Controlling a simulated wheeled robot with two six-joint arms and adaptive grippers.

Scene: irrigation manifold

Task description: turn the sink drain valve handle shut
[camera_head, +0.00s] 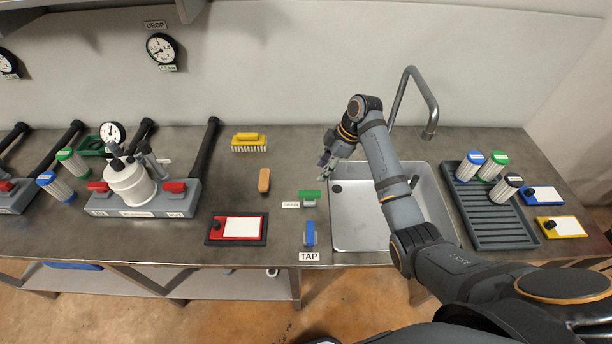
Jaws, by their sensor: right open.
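The drain valve has a green handle (310,195) on a small grey body, on the worktop just left of the sink (375,238). The handle lies crosswise, left to right in the picture. A small label (291,205) stands beside it and seems to read DRAIN. My right gripper (323,166) is open and empty, above the sink's back left corner, behind and slightly right of the green handle and apart from it. My right arm covers part of the sink. My left gripper is not in view.
A blue valve handle (310,233) with a TAP label (308,257) sits in front of the green one. The faucet (412,95) rises behind the sink. An orange block (264,180), a yellow brush (249,142) and a red-framed board (236,229) lie to the left. A ribbed tray (490,226) is right.

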